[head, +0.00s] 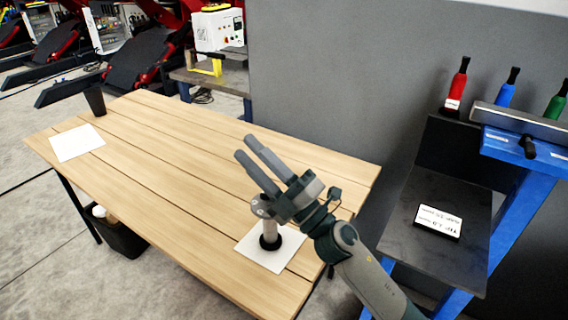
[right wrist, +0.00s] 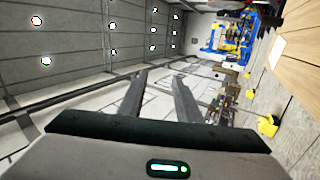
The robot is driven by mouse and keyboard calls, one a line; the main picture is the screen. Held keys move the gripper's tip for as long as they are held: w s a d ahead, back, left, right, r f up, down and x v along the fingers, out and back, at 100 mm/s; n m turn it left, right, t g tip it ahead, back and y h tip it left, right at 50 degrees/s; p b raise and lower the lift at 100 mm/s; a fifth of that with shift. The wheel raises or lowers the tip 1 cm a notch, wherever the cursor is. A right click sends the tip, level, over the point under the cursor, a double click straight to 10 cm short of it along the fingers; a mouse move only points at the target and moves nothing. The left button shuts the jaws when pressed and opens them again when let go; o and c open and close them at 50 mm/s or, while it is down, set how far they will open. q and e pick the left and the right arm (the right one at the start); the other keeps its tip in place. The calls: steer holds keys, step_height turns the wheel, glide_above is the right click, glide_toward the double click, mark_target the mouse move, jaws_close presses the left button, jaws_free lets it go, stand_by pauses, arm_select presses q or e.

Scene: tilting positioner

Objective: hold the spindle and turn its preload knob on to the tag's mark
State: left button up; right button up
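A pale grey upright cylinder with a black foot, apparently the spindle (head: 268,226), stands on a white sheet (head: 283,256) near the table's right end. My right gripper (head: 243,146) is above it in the head view, its fingers pointing up and left, away from it. The gripper's body overlaps the cylinder's top, so I cannot make out the knob or its marks. In the right wrist view the two fingers (right wrist: 160,76) are apart with nothing between them. A white tag (head: 437,222) with black print lies on the dark shelf; its print appears upside down. My left gripper is not in view.
The wooden table (head: 180,150) is mostly clear. A second white sheet (head: 78,143) and a black cup (head: 95,100) are at its left end. A blue-framed stand (head: 530,185) with red, blue and green bottles is at the right. A grey wall panel (head: 340,90) rises behind the table.

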steer(key=s+a+r+n+g+y, duration=0.1)
steer(key=s+a+n+g, duration=0.1)
steer(key=a+n+g, duration=0.35)
steer(key=s+a+r+n+g+y, duration=0.1)
steer(key=s+a+n+g, duration=0.2)
steer(key=n+g, duration=0.5)
step_height(320, 180, down, 5)
steer(key=a+n+g+h, duration=0.1)
steer(key=n+g+h, duration=0.2)
steer(key=n+h, duration=0.35)
steer(key=w+d+f+t+h, duration=0.1)
steer(key=w+d+h, duration=0.4)
steer(key=d, duration=0.3)
steer(key=w+d+f+n+t+h, duration=0.1)
steer(key=w+d+f+t+h, duration=0.1)
steer(key=w+d+h, duration=0.3)
steer(key=d+h, duration=0.1)
steer(key=d, duration=0.2)
steer(key=shift+w+f+n, duration=0.2)
steer(key=shift+w+n, duration=0.1)
steer(key=shift+w, duration=0.05)
steer(key=shift+d, duration=0.1)
